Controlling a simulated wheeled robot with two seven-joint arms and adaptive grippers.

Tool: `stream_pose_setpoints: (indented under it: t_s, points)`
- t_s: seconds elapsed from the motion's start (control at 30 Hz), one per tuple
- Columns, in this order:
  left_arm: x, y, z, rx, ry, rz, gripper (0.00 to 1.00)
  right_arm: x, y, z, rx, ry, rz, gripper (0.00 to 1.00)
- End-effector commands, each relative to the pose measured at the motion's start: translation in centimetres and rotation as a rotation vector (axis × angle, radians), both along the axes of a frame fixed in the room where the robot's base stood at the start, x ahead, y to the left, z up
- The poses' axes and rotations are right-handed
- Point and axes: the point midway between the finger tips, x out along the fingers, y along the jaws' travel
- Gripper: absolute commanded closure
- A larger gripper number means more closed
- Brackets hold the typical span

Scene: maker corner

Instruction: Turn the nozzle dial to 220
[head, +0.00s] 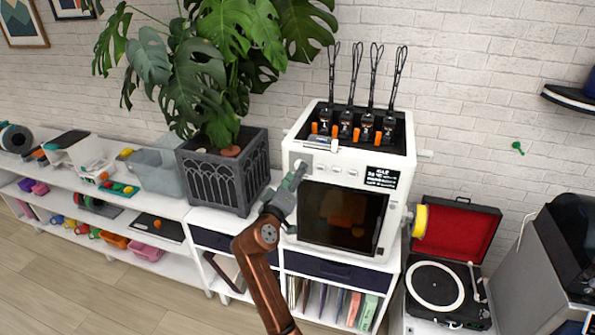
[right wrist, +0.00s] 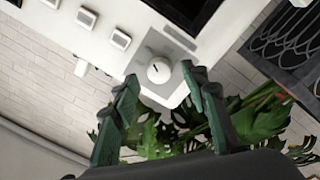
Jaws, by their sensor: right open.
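The white 3D printer (head: 404,165) stands on the shelf unit, with a dark front window and a small lit screen (head: 381,177) at its upper right. In the right wrist view the nozzle dial (right wrist: 159,70) is a round white knob with a dark pointer line on a grey plate. Its scale is too small to read. My right gripper (head: 294,178) is at the printer's upper left front, and hides most of the dial in the head view. In the right wrist view its green fingers (right wrist: 160,77) are open, one on either side of the dial, with visible gaps. My left gripper is out of view.
Several square white buttons (right wrist: 122,39) sit beside the dial on the panel. A dark planter (head: 222,175) with a large leafy plant stands close left of the printer. A yellow spool (head: 420,221) sticks out at its right, near an open red-lined record player (head: 436,285).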

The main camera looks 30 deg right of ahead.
Motion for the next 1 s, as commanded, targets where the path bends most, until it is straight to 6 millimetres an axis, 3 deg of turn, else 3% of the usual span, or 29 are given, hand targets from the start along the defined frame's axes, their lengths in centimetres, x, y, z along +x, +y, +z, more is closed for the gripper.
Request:
stream_pose_setpoints:
  t_s: [0.2, 0.43, 1.0]
  points:
    - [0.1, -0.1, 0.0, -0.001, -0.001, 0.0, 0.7, -2.9, 3.8, -0.4, 0.003, 0.001, 0.003, 0.59]
    - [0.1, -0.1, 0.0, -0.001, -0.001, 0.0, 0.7, -5.2, 6.5, -0.5, 0.002, 0.001, 0.002, 0.59]
    - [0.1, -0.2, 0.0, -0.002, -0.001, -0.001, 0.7, -5.9, 7.4, -0.5, 0.0, 0.001, 0.001, 0.59]
